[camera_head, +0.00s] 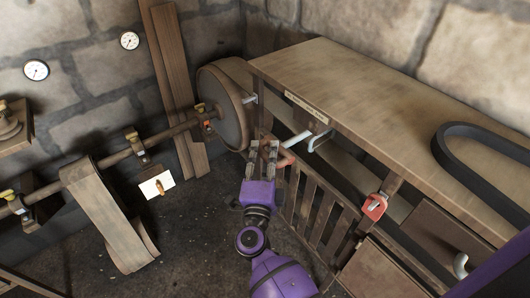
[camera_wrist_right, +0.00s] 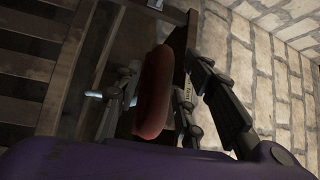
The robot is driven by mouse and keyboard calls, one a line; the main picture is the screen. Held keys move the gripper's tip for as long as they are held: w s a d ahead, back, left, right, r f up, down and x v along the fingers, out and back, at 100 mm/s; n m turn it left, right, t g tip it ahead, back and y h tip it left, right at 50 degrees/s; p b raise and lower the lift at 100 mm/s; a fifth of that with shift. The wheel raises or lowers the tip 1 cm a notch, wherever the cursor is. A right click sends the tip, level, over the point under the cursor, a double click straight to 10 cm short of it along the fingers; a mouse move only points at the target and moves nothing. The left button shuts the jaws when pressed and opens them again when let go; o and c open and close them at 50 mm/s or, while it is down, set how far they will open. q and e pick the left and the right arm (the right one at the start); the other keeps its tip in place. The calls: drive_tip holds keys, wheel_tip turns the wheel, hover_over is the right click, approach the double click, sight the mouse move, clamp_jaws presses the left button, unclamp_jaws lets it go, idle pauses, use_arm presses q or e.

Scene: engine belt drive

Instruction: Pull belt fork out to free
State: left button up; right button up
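A reddish-brown handle (camera_head: 285,162), which seems to belong to the belt fork, sits below the front edge of the bench. A pale metal rod (camera_head: 300,138) shows just beyond it. My right gripper (camera_head: 264,148) is at the handle, its two fingers apart. In the right wrist view the handle (camera_wrist_right: 153,92) stands between the fingers of the right gripper (camera_wrist_right: 158,100), with a narrow dark gap on its right side. Whether either finger touches it is hard to tell. The fork's far end is hidden. My left gripper is not in view.
A wooden bench (camera_head: 350,75) with a label plate on its edge carries a black belt (camera_head: 455,150). A pulley wheel (camera_head: 222,105) on a long shaft stands at left. A slatted wooden guard (camera_head: 318,210) is close right of my arm. A red tag-like piece (camera_head: 375,207) hangs further right.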

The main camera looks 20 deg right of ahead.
drive_tip(key=shift+s, duration=0.15)
drive_tip(key=shift+c, duration=0.2)
drive_tip(key=c, duration=0.9)
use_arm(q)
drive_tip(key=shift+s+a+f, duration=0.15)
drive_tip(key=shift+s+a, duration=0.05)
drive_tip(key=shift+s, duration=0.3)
use_arm(e)
clamp_jaws()
drive_tip(key=shift+a, duration=0.1)
